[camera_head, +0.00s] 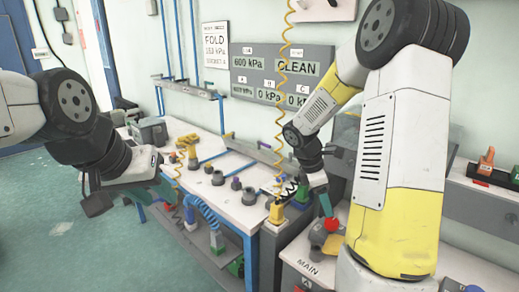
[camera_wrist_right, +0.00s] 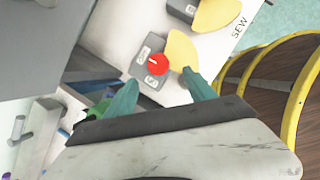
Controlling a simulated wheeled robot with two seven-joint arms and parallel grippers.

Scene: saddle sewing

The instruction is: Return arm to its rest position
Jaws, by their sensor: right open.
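My right gripper (camera_wrist_right: 162,84) is open in the right wrist view, its two teal fingers spread with nothing between them. A red round knob (camera_wrist_right: 157,64) on a grey labelled box (camera_wrist_right: 149,79) shows just beyond the fingertips; I cannot tell whether they touch. In the head view, my right gripper (camera_head: 324,204) hangs low over the MAIN panel, close to the red knob (camera_head: 332,225), and is partly hidden. My left gripper (camera_head: 150,190) is at the left, in front of the workbench; its jaw gap is unclear and I see nothing held.
A white workbench (camera_head: 205,191) carries several grey fittings and a yellow part (camera_head: 187,147). A yellow coiled hose (camera_head: 282,100) hangs near my right arm. Pressure displays (camera_head: 283,68) are on the wall. Yellow hoops (camera_wrist_right: 262,85) stand right in the wrist view. Green floor (camera_head: 60,235) is free at left.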

